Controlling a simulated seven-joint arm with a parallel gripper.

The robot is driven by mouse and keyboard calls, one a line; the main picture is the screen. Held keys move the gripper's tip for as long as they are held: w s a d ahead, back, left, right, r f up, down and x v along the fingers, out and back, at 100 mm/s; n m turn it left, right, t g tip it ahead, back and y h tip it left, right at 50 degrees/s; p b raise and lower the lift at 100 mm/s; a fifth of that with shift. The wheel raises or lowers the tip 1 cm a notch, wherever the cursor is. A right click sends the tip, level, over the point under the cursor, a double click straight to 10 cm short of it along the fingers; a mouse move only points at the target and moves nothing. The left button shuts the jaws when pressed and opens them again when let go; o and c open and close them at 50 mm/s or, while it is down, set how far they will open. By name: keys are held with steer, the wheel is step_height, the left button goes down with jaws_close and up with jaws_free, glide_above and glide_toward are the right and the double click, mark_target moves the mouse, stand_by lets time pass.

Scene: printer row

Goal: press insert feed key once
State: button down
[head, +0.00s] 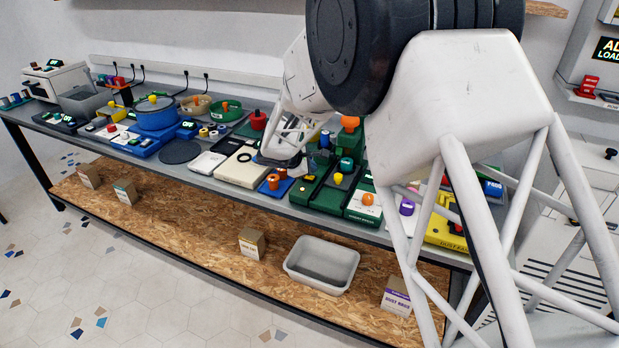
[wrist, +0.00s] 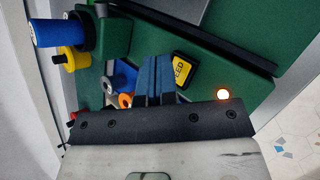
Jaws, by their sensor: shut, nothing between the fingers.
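In the wrist view a black key with a yellow face (wrist: 183,70) sits on a green machine (wrist: 225,72). Its dark lettering is partly covered and looks like the end of "FEED". My gripper (wrist: 157,60) is shut and empty, its two blue fingers side by side just left of the key and overlapping its edge in the picture. I cannot tell whether they touch it. A small orange light (wrist: 223,94) glows on the machine.
A blue knob (wrist: 50,33) and a yellow knob (wrist: 75,60) stand at the upper left of the wrist view. On the bench, an orange knob (head: 367,199), a red knob (head: 258,120) and a cream box (head: 240,168) are near. My arm hides much of the right side.

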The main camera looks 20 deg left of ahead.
mark_target(310, 178)
steer(key=shift+f, duration=0.75)
stand_by(1.4)
steer(key=shift+r, duration=0.75)
steer(key=shift+r, duration=2.55)
